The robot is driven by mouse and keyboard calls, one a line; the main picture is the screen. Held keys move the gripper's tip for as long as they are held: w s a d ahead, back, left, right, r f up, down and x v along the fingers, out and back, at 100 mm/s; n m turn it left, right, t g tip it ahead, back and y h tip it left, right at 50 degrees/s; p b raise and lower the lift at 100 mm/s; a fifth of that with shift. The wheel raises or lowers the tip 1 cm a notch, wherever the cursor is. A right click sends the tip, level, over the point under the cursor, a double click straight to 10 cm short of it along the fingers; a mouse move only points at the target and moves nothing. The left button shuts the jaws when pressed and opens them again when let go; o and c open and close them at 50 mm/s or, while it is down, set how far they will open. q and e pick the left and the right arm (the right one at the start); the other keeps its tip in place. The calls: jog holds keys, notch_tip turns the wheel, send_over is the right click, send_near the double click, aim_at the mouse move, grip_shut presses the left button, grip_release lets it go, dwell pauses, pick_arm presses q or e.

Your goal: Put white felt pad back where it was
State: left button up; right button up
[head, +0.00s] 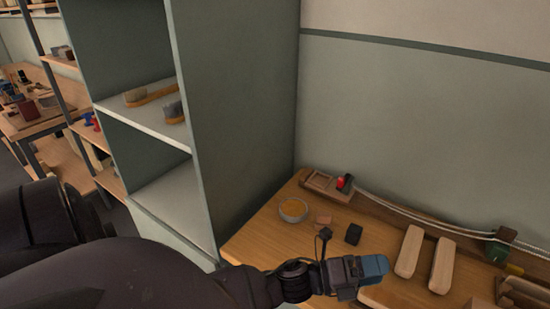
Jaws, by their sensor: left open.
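My left gripper (376,267) reaches in from the left, low over the front part of the wooden workbench (262,244). It is open, and nothing shows held in it. I cannot pick out a white felt pad with certainty. Two long pale rounded blocks (410,251) lie side by side on the bench, to the right of the gripper and apart from it. Whether either is felt cannot be told. My arm and gripper hide part of the bench front. My right gripper is not in view.
A bowl with orange-brown contents (293,210), a small brown block (323,221) and a black block (353,234) lie behind the gripper. A wooden tray (322,186) stands at the wall. A grey-green shelf (235,110) holding brushes (150,93) rises at left.

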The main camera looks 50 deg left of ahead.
pick_arm(q)
jog(key=s+a+f+n+y, duration=0.1)
jog(key=a+f+n+y, duration=0.2)
jog(key=n, duration=0.3)
jog(key=s+a+f+n+y, duration=0.2)
jog(key=f+n+y, duration=0.1)
jog(key=n, duration=0.3)
jog(key=s+a+f+n+t+y, duration=0.1)
jog(key=s+a+f+n+y, duration=0.1)
jog(key=n, duration=0.4)
jog(key=shift+s+a+f+y, duration=0.15)
jog(key=shift+a+f+y, duration=0.65)
jog(key=shift+y, duration=0.4)
jog(key=s+a+f+n+g+y, duration=0.3)
jog(key=s+a+f+n+g, duration=0.1)
jog(key=s+f+n, duration=0.4)
jog(key=s+n, duration=0.2)
jog(key=n, duration=0.1)
jog(key=shift+a+f+g, duration=0.15)
jog(key=shift+f+g, duration=0.15)
jog(key=shift+f, duration=0.05)
